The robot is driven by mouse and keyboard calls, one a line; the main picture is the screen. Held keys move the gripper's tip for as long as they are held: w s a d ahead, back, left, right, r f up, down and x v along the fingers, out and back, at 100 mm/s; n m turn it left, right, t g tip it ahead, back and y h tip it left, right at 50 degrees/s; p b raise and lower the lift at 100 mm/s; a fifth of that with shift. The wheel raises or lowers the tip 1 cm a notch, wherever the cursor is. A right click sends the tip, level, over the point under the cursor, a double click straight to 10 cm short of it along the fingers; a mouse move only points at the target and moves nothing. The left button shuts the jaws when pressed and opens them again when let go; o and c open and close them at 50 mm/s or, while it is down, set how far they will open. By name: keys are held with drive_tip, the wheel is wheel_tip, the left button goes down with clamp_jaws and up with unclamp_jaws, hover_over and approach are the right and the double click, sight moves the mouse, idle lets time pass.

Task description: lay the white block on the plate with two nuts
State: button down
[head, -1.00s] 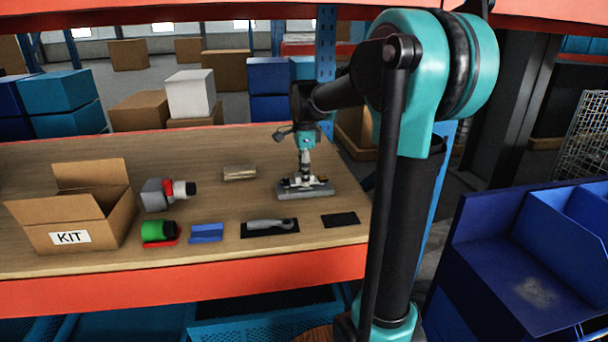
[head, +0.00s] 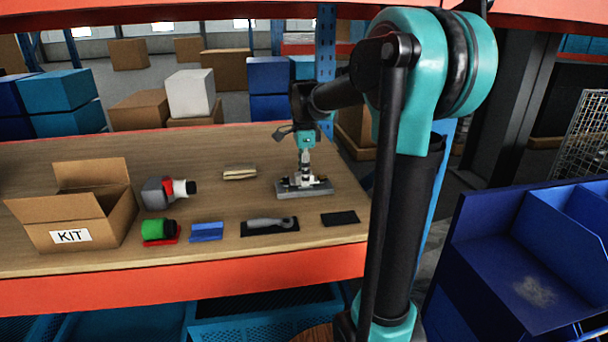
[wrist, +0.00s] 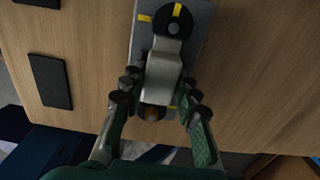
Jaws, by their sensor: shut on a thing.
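The grey plate (head: 322,191) lies flat near the right end of the bench and shows yellow marks in the wrist view (wrist: 199,28). My gripper (wrist: 160,88) is shut on the white block (wrist: 163,72), which looks pale grey and lies lengthwise over the plate between these ends. In the head view my gripper (head: 303,178) is right over the plate. I cannot tell whether the block touches it.
A dark flat pad (head: 340,218), a grey-handled tool on a dark pad (head: 270,225), a blue piece (head: 207,232) and a green cylinder (head: 158,230) line the front. A grey-red tool (head: 168,191), a beige bundle (head: 239,173) and the KIT box (head: 75,215) are left.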

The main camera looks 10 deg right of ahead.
drive_tip(key=shift+s+f, duration=0.15)
drive_tip(key=shift+f, duration=0.05)
drive_tip(key=c, duration=1)
unclamp_jaws()
drive_tip(key=shift+c, duration=0.2)
drive_tip(key=o, duration=0.9)
drive_tip(key=shift+r, duration=0.1)
drive_tip(key=shift+r, duration=3.45)
